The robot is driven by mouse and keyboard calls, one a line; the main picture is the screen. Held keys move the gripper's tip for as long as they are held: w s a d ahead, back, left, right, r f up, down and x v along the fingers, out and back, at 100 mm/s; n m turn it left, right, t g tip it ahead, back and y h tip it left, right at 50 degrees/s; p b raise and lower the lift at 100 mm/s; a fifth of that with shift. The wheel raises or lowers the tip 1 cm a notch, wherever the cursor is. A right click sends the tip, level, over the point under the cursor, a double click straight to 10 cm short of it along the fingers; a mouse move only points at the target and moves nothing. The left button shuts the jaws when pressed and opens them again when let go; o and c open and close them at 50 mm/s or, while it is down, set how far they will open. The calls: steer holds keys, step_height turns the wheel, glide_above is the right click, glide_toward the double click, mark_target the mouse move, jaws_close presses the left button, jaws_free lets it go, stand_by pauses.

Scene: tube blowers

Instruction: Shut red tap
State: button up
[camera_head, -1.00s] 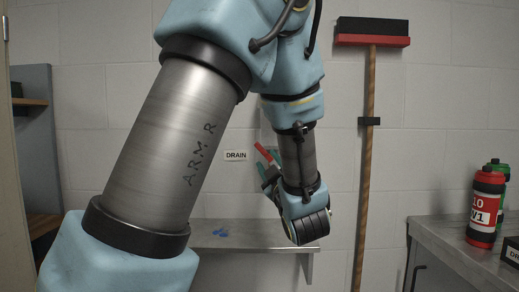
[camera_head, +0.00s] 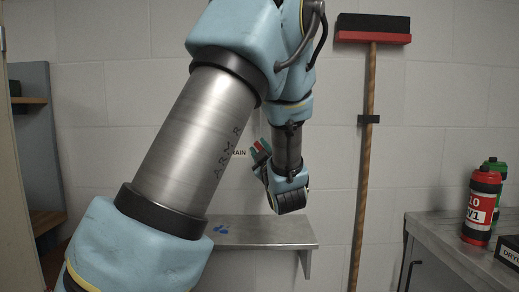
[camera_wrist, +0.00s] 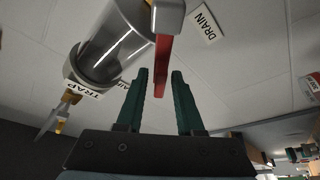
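Gaps show on both sides, and I cannot tell how deep the lever sits between the fingers. In the head view my gripper (camera_head: 261,151) is in front of the wall. A small red part of the lever (camera_head: 257,146) shows at the fingers; my arm hides the rest of the tap.
A DRAIN label (camera_wrist: 204,24) and a TRAP label (camera_wrist: 82,88) are near the pipe. A steel shelf (camera_head: 265,231) with blue bits is below my gripper. A bench (camera_head: 455,240) at right bears red and green bottles (camera_head: 480,205).

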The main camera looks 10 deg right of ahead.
jaws_close()
stand_by(1.1)
